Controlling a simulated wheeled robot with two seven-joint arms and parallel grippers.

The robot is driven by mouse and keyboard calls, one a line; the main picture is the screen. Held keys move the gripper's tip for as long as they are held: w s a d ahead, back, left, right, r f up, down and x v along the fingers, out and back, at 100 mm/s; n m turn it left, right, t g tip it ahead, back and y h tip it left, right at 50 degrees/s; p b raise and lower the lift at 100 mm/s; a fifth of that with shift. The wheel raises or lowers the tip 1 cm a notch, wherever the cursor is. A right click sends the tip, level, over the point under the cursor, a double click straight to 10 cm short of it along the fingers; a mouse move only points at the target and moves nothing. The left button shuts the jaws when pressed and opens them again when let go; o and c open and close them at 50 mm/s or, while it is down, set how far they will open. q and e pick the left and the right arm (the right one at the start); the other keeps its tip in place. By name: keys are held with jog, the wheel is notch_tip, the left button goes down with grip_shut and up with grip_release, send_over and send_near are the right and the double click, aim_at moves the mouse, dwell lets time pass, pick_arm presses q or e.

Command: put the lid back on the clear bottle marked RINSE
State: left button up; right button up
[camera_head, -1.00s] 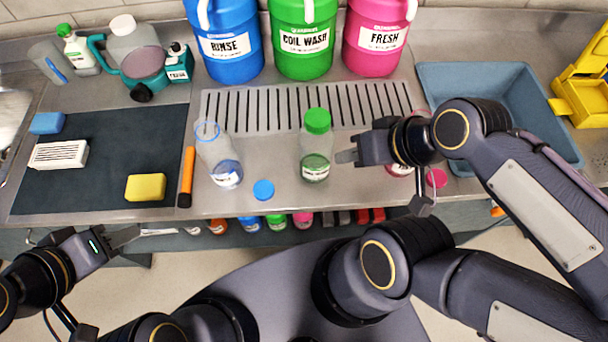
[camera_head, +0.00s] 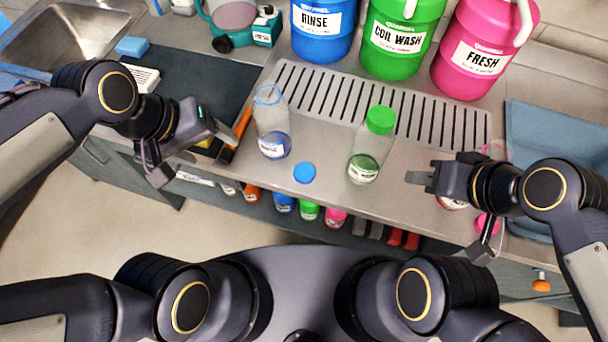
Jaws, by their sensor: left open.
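The clear bottle (camera_head: 272,130) with a blue rim and bluish liquid stands upright and uncapped on the steel counter. A blue lid (camera_head: 304,172) lies on the counter to the right of the bottle, near the front edge. My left gripper (camera_head: 213,147) is open and empty, over the counter's front edge to the left of the bottle and apart from it. My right gripper (camera_head: 420,178) is right of the green-capped bottle, and its finger gap is not clear.
A green-capped bottle (camera_head: 371,150) stands right of the lid. A pink-rimmed bottle (camera_head: 493,149) is partly hidden behind my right gripper, with a pink lid (camera_head: 487,223) nearby. An orange marker-like stick (camera_head: 243,122) lies beside my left gripper. Large jugs stand behind the slotted drain (camera_head: 345,100).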

pick_arm(q)
jog(key=w+d+f+g+y+b, duration=0.2)
jog(key=w+d+f, duration=0.25)
jog(key=d, duration=0.25)
jog(key=n+y+b, duration=0.2)
jog(key=b, duration=0.1)
send_over(304, 170)
jog(key=shift+g, duration=0.3)
notch_tip(304, 170, down, 7)
jog(key=shift+d+r, duration=0.1)
pick_arm(e)
notch_tip(304, 170, down, 6)
jog(key=shift+d+r, duration=0.1)
pick_arm(q)
jog(key=shift+f, duration=1.35)
jog(key=shift+p, duration=0.3)
